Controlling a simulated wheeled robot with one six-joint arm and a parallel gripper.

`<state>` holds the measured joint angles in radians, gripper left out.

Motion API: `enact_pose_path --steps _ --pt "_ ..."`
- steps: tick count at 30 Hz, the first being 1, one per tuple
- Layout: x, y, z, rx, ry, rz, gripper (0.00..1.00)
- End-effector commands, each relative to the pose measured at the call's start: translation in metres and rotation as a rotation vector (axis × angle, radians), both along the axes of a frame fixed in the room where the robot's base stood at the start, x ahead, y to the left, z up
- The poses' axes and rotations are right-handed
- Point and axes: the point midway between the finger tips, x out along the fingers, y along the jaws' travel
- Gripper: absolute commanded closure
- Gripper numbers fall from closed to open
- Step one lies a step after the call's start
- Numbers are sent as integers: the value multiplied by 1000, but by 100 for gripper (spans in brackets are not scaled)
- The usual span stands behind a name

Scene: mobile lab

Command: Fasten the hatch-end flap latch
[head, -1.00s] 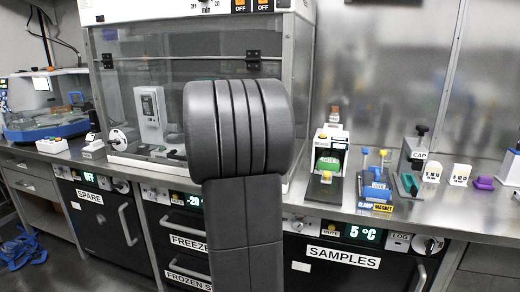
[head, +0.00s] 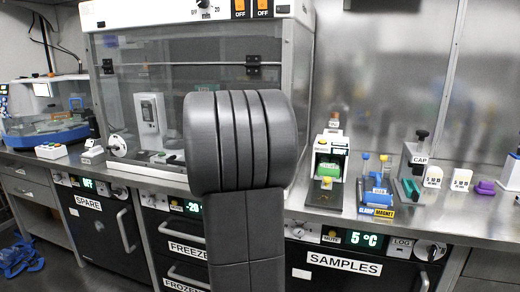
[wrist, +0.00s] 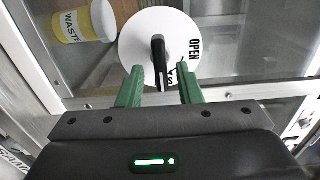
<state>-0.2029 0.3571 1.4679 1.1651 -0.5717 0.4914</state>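The latch is a white round plate (wrist: 180,38) with a black lever (wrist: 159,62), in the upper middle of the wrist view. "OPEN" is printed at its right side, and a second word below is partly covered. The lever stands roughly upright in the picture. My gripper (wrist: 158,72) is open, with one green finger on each side of the lever's lower end; a gap shows on both sides. In the head view a similar white disc with a dark lever (head: 116,146) sits at the lower left of the glass-fronted cabinet (head: 200,60).
A yellow-and-white waste tub (wrist: 83,25) stands behind the glass at upper left. A metal frame edge (wrist: 250,88) crosses behind the fingers. On the steel counter (head: 300,212), several small devices stand right of the cabinet; a small box (head: 51,150) stands to its left.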

Motion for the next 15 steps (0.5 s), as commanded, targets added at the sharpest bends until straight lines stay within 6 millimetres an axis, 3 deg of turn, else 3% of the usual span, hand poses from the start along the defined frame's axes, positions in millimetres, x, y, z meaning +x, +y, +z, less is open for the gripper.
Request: enact_pose_path --steps 10,15 --pt "-2 1 1 -2 -2 1 65" --pt "-23 8 2 -2 -2 3 65"
